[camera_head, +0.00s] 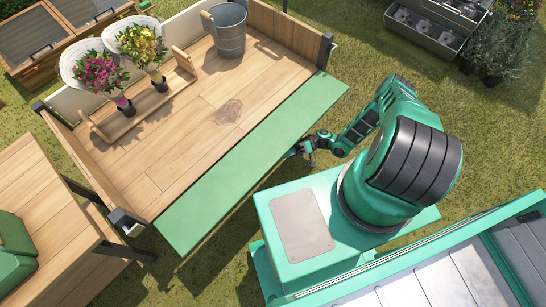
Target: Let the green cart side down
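The green cart side (255,165) is a long flat panel along the near edge of the wooden cart (205,115). Its broad face shows, and it lies outward from the cart bed, leaving that edge open to view. I cannot tell its exact tilt. My gripper (299,151) is small and dark, close to the middle of the panel's outer edge. I cannot tell whether it touches the panel or whether its fingers are apart. Dark corner posts stand at the right end (326,48) and the left end (127,221) of this side.
A grey metal bucket (229,30) stands at the back of the cart bed. A wooden holder (140,97) there carries two wrapped bouquets, pink (97,70) and yellow (141,46). A wooden table (45,215) stands at the left. Grass (480,150) is clear at the right.

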